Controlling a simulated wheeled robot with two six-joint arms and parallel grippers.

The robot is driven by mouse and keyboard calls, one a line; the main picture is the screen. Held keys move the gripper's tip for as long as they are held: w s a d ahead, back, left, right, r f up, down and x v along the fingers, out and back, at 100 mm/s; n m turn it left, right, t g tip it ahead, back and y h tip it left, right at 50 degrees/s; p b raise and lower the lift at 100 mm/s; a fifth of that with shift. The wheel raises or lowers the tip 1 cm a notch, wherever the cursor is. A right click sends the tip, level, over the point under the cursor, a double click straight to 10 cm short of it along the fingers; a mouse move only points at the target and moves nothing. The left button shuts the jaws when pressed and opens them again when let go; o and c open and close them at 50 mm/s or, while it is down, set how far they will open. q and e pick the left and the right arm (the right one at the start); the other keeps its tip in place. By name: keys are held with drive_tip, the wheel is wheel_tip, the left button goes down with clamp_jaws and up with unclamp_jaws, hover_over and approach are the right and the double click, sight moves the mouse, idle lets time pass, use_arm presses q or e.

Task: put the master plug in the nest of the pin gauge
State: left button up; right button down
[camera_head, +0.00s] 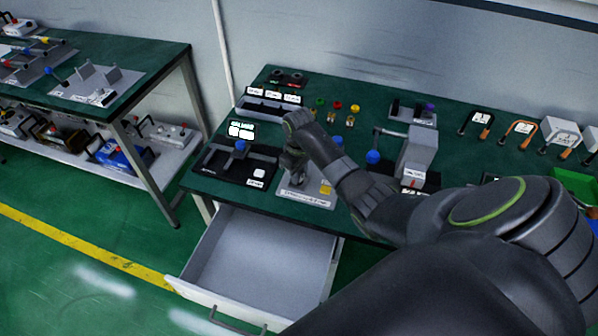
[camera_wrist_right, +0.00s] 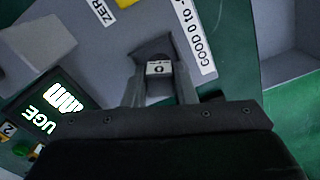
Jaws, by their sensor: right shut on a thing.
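My right gripper (camera_head: 293,172) is over the grey base plate of the pin gauge (camera_head: 297,196), at the front left of the green bench. In the right wrist view, the gripper (camera_wrist_right: 160,78) is shut on a small light-grey piece with a dark round mark, apparently the master plug (camera_wrist_right: 159,68). The pin gauge plate also shows there (camera_wrist_right: 112,50), with a "GOOD 0 to" label and a "ZERO" label. The nest is hidden by the fingers, so I cannot tell whether the plug is seated in it. My left gripper is not in view.
A black fixture with a blue knob (camera_head: 240,146) stands left of the gauge. A grey lever device with a blue ball (camera_head: 415,150) stands to the right. An open drawer (camera_head: 262,255) juts out below the bench front.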

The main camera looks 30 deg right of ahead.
drive_tip(key=c, duration=1.2)
unclamp_jaws()
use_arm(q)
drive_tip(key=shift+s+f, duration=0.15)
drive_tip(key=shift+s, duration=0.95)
use_arm(e)
drive_tip(key=shift+r, duration=0.4)
wheel_tip(320, 180, up, 8)
drive_tip(key=shift+b, duration=0.9)
use_arm(q)
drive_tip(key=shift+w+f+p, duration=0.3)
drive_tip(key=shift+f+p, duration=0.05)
drive_tip(key=shift+p, duration=0.15)
use_arm(e)
wheel_tip(320, 180, up, 3)
drive_tip(key=shift+r, duration=0.2)
